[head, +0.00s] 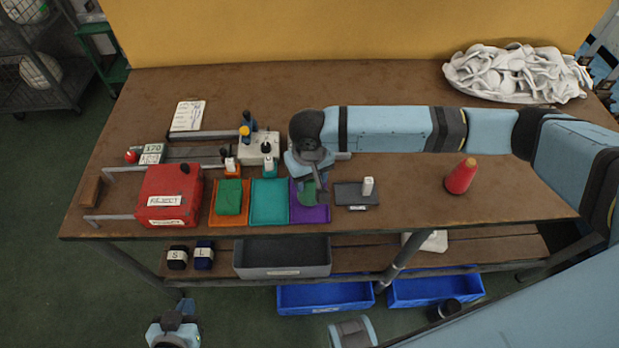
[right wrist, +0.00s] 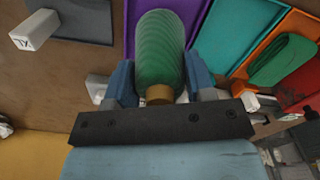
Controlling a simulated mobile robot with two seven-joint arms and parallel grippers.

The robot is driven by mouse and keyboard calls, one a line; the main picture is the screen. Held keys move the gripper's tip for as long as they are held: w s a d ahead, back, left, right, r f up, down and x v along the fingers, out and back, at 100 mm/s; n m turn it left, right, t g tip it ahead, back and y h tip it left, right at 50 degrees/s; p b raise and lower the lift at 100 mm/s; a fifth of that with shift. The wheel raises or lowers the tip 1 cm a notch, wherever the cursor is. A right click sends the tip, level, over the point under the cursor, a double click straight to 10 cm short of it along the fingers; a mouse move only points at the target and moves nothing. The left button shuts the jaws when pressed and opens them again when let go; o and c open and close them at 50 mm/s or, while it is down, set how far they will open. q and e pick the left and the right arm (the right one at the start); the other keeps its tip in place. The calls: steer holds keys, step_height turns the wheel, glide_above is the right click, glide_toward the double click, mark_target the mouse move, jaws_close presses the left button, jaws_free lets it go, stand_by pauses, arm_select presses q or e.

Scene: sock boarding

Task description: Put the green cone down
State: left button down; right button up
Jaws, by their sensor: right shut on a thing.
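The green cone (head: 308,193) is in the grasp of my right gripper (head: 311,180), over the purple tray (head: 322,214) on the table. In the right wrist view the green thread cone (right wrist: 160,45) sits between the two blue fingers of my right gripper (right wrist: 160,82), its yellowish end toward the palm. The purple tray (right wrist: 205,20) shows beside it there. I cannot tell whether the cone touches any surface. My left gripper (head: 172,330) is low at the bottom left, off the table; its fingers are not clear.
A red cone (head: 461,177) stands at the table's right. A teal tray (head: 269,202), an orange tray (head: 213,214) with green cloth, and a red box (head: 168,195) lie left of the purple tray. A dark grey pad (head: 350,194) with a white tag is right. White socks (head: 515,74) pile at the back right.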

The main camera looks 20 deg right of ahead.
steer(key=shift+f, duration=0.35)
steer(key=o, duration=1)
steer(key=shift+f, duration=0.1)
steer(key=shift+c, duration=0.2)
step_height(320, 180, up, 12)
steer(key=shift+r, duration=0.2)
